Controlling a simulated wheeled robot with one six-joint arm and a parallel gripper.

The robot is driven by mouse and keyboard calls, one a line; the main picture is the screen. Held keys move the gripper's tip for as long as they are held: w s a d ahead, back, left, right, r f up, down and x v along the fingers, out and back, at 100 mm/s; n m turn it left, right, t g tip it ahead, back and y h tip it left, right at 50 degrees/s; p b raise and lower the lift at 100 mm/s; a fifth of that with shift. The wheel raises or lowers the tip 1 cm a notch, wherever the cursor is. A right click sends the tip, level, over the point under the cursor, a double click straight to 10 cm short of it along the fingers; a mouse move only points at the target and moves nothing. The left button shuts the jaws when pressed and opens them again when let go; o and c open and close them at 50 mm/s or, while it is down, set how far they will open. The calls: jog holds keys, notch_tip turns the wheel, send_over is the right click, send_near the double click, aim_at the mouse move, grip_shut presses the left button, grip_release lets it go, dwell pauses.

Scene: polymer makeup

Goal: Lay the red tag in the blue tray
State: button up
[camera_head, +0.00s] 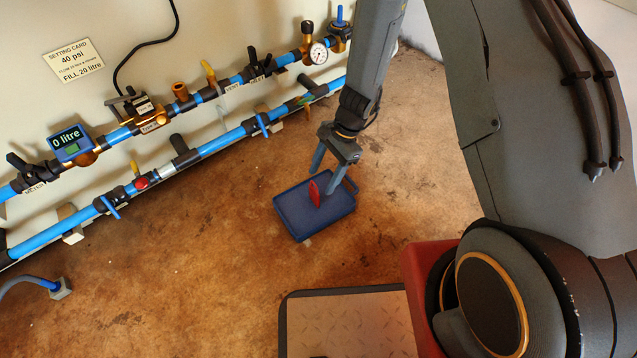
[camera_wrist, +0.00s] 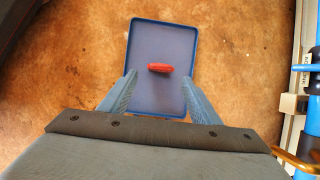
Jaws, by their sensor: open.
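The blue tray (camera_head: 335,207) lies on the brown floor below my gripper; it fills the middle of the wrist view (camera_wrist: 140,40). The red tag (camera_head: 315,193) shows over the tray's inside, and looks upright and narrow in the head view. In the wrist view the red tag (camera_wrist: 160,68) is a short bar seen edge-on, within the tray's rim and just beyond my fingertips. I cannot tell whether it touches the tray floor. My gripper (camera_head: 324,180) is open above the tray, its fingers (camera_wrist: 159,82) apart on either side of the tag with a gap at each.
Blue pipes (camera_head: 225,140) with valves, a gauge (camera_head: 318,53) and a meter reading 0 litre (camera_head: 70,143) run along the wall at the left. A setting card (camera_head: 73,61) hangs above. A dark-edged plate (camera_head: 345,320) lies in front. Floor left of the tray is clear.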

jog(key=p+v, duration=0.2)
jog(key=v, duration=0.4)
jog(key=s+a+r+n, duration=0.3)
jog(key=r, duration=0.5)
jog(key=s+a+r+n+h, duration=0.1)
jog(key=s+a+r+n, duration=0.25)
jog(key=r, duration=0.35)
jog(key=s+a+r+n, duration=0.3)
jog(key=a+r, duration=0.1)
jog(key=r, duration=0.4)
jog(key=s+d+r+n+t+h, duration=0.1)
jog(key=s+d+r+n+t, duration=0.1)
jog(key=s+r+n, duration=0.8)
jog(key=s+r, duration=0.2)
jog(key=s, duration=0.4)
jog(key=shift+d+r, duration=0.2)
jog(key=shift+r, duration=0.15)
jog(key=shift+s+r, duration=0.1)
jog(key=shift+r, duration=0.05)
jog(key=shift+r+m+p, duration=0.35)
jog(key=shift+r+p, duration=0.25)
jog(key=shift+p, duration=0.15)
jog(key=shift+r+p, duration=0.3)
